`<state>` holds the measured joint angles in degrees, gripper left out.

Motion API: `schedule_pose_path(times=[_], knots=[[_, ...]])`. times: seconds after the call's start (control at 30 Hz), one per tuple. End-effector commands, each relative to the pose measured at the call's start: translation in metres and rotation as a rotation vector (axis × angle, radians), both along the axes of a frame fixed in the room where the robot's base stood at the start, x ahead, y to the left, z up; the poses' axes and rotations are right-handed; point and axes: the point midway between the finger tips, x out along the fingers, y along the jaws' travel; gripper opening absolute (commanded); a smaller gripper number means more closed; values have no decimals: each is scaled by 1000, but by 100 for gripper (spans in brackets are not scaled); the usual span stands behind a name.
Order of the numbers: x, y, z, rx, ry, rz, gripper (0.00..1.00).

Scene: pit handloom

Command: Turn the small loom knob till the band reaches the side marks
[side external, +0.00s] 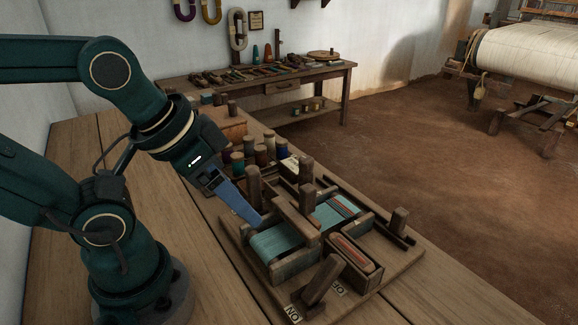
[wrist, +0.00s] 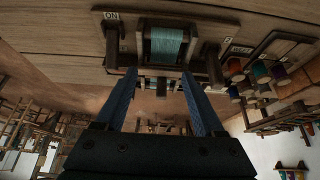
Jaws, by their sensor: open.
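The small loom (side external: 290,262) stands on a wooden board, with teal threads (side external: 275,241) over its near roller. My gripper (side external: 258,220) reaches down to the near left of the loom. In the wrist view its two blue fingers (wrist: 159,76) are apart, with teal threads (wrist: 165,44) beyond them. The side marks are not distinguishable.
A tilted wooden lever (side external: 322,279) stands by ON and OFF labels at the front. A shuttle-like box (side external: 354,252) lies at the loom's right. Several thread spools (side external: 262,154) stand behind my gripper. The bench front (side external: 225,290) is clear.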

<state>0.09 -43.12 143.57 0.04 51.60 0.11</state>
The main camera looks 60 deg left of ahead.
Motion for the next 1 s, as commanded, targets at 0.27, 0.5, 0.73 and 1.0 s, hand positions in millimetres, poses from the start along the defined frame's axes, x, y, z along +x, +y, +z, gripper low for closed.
schedule_pose_path(times=[0.27,0.5,0.73,1.0], knots=[[1,0,1,-2,-3,4,70],[-1,0,0,-10,9,19,70],[14,2,43,-62,14,128,70],[66,15,94,-119,91,312,70]])
